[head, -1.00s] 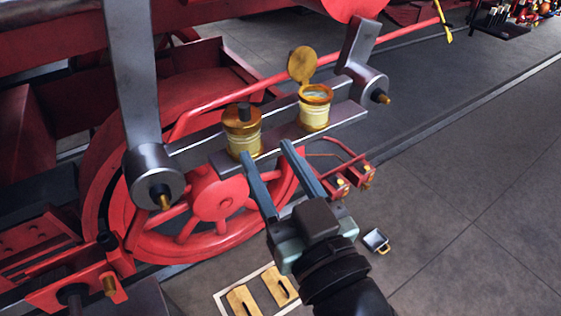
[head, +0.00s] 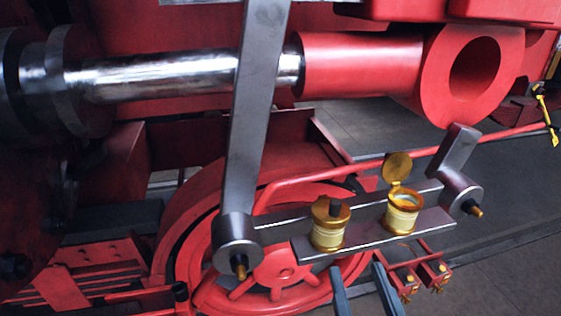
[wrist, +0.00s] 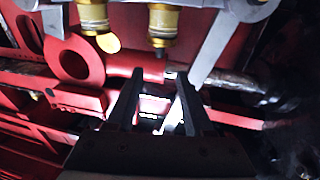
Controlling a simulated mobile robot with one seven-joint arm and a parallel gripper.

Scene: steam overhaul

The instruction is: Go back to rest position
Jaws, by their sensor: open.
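My gripper (head: 357,268) is at the bottom edge of the head view. Its two fingers are apart with nothing between them, and only their front parts show. They end just below the grey bar (head: 375,237) that carries two brass oil cups. The left oil cup (head: 328,228) has a dark knob on top. The right oil cup (head: 402,214) has its round lid (head: 397,167) tipped up. In the wrist view my open gripper (wrist: 160,75) shows below the two cups, which appear upside down there.
A large grey lever (head: 252,110) hangs left of the cups, and a shorter grey crank (head: 458,180) stands right of them. A red wheel (head: 275,275) is behind. Small red fittings (head: 420,277) sit to the right of my fingers. Floor (head: 500,285) is clear at lower right.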

